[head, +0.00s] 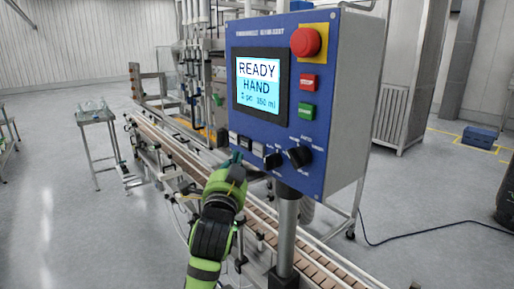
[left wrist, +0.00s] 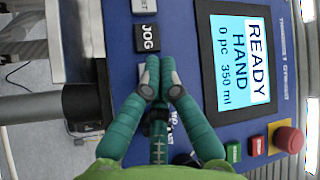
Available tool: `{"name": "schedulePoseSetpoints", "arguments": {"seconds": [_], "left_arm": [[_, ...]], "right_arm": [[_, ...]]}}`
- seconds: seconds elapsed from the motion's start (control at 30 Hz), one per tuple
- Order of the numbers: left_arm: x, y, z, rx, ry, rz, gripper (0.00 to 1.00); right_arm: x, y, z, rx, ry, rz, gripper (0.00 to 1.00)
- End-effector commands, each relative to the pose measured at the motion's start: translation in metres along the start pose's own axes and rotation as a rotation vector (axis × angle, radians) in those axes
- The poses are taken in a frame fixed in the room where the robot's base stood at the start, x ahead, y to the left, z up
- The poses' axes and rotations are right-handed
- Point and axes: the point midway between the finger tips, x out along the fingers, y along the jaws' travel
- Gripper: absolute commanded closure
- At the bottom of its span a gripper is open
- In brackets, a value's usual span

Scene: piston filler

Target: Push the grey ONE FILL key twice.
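The blue control panel (head: 262,100) carries a row of small keys under its screen. The grey key at the row's right end (head: 258,149) shows in the head view; its label is too small to read there. In the left wrist view the black JOG key (left wrist: 147,38) is clear, and the spot beside it is covered by my fingertips. My left gripper (head: 236,158) is shut and empty, its tips together just in front of the panel near the keys. It also shows in the left wrist view (left wrist: 153,66). Contact cannot be told. My right gripper is out of view.
The screen (head: 259,82) reads READY, HAND, 0 pc, 350 ml. A red mushroom button (head: 306,41), a red key (head: 308,83), a green key (head: 306,111) and black knobs (head: 299,156) share the panel. A conveyor (head: 181,153) runs behind and below.

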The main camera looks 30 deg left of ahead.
Motion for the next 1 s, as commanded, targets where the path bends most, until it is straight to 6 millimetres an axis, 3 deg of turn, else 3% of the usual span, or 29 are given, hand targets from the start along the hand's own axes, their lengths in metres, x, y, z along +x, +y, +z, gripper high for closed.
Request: {"name": "schedulePoseSetpoints", "arguments": {"seconds": [0.27,1.0], "left_arm": [[-0.013,-0.01,0.01,0.0,0.0,0.001,1.0],[-0.014,-0.01,0.01,0.0,0.0,0.001,1.0]], "right_arm": [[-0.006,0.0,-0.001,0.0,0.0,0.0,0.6],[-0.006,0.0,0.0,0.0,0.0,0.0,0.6]]}}
